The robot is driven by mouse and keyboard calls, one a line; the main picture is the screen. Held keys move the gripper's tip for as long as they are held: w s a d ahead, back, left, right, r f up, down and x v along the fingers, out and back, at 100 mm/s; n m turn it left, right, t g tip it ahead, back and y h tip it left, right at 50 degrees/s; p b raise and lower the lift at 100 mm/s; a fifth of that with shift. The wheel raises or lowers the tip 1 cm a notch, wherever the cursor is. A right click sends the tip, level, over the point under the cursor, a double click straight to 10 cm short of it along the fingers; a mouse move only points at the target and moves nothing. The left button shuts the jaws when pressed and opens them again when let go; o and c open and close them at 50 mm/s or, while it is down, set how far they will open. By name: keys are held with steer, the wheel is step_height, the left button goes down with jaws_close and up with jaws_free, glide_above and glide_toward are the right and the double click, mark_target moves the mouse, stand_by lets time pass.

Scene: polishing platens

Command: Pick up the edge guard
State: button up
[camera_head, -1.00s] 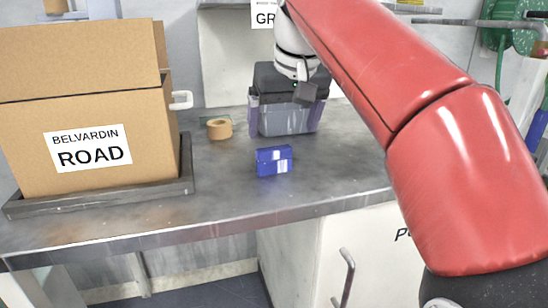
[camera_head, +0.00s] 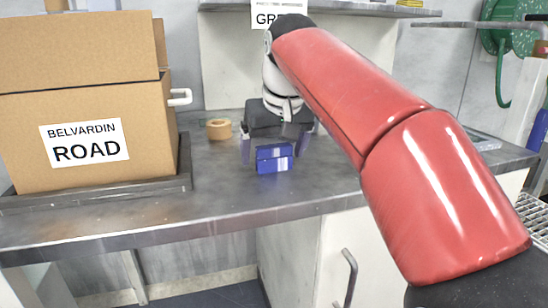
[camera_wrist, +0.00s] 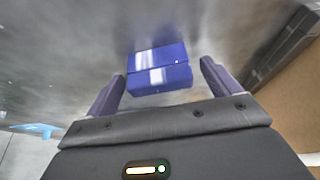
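A blue block with pale labels, the likely edge guard (camera_head: 274,159), lies on the grey metal bench; nothing else in view fits the name better. It also shows in the wrist view (camera_wrist: 160,76), split by a line across its middle. My gripper (camera_head: 273,157) is low over the bench at the block, its two purple fingers spread to either side. In the wrist view my gripper (camera_wrist: 162,69) is open, with the block between and partly beyond the fingertips. Gaps show on both sides, so neither finger appears to touch it.
A cardboard box (camera_head: 85,120) labelled BELVARDIN ROAD stands in a dark tray (camera_head: 186,165) at the left. A tan tape roll (camera_head: 219,130) lies behind the block to its left. The bench (camera_head: 215,205) is clear in front. A shelf (camera_head: 330,8) hangs behind.

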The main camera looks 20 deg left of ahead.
steer(key=c, duration=1)
